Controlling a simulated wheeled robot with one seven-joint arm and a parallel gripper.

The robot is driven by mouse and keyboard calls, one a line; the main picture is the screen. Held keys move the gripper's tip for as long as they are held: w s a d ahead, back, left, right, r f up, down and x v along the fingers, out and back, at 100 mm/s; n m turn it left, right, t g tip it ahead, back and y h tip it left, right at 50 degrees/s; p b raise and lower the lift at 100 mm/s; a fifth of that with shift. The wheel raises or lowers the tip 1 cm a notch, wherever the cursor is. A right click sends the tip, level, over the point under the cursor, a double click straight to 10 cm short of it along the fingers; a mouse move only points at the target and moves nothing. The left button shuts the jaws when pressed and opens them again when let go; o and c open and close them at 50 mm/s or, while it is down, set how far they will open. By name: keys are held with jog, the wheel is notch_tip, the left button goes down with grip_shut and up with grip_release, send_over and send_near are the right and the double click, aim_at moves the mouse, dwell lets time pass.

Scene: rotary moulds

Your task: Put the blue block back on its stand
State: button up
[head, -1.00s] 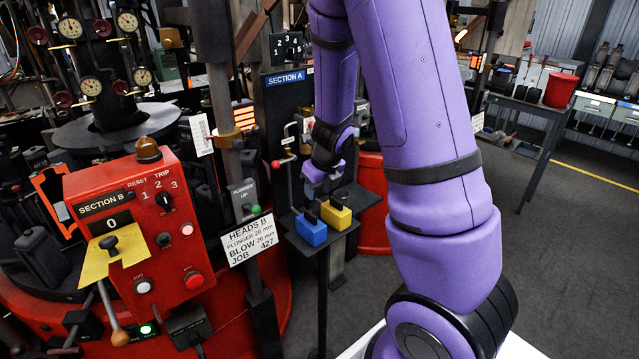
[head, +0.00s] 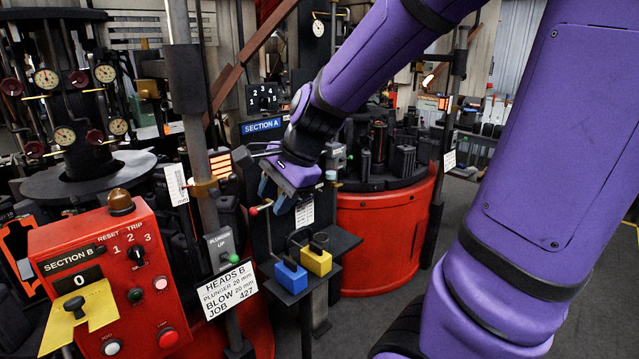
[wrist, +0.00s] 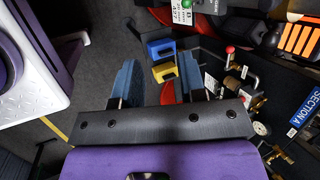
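The blue block (head: 291,277) sits on a small black stand (head: 288,296) in the head view, left of the yellow block (head: 317,261). A dark upright piece shows at each block. My gripper (head: 274,196) is above and slightly left of the blocks, apart from both, fingers pointing down. In the wrist view the two blue fingers are spread wide with nothing gripped between them (wrist: 158,65). Beyond them the blue block (wrist: 160,46) and the yellow block (wrist: 164,73) show in the gap. The exact seating of the blue block cannot be told.
The red Section B control box (head: 105,275) and the Heads B sign (head: 229,290) stand left of the blocks. A thin lever with a red knob (head: 254,211) is close to my gripper. A red round machine base (head: 385,240) is behind at right.

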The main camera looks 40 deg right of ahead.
jog(key=s+a+r+n+h, duration=0.1)
jog(key=s+r+n, duration=0.3)
jog(key=s+n, duration=0.3)
jog(key=s+a+r+n+h, duration=0.1)
jog(key=s+r+n+h, duration=0.1)
jog(key=s+r+n, duration=0.2)
jog(key=shift+s+a+n+t, duration=0.15)
jog(key=shift+s+n+t, duration=0.25)
jog(key=shift+s+n, duration=1.95)
jog(key=shift+w+r+n, duration=0.1)
jog(key=shift+w+n, duration=0.45)
jog(key=shift+w, duration=0.05)
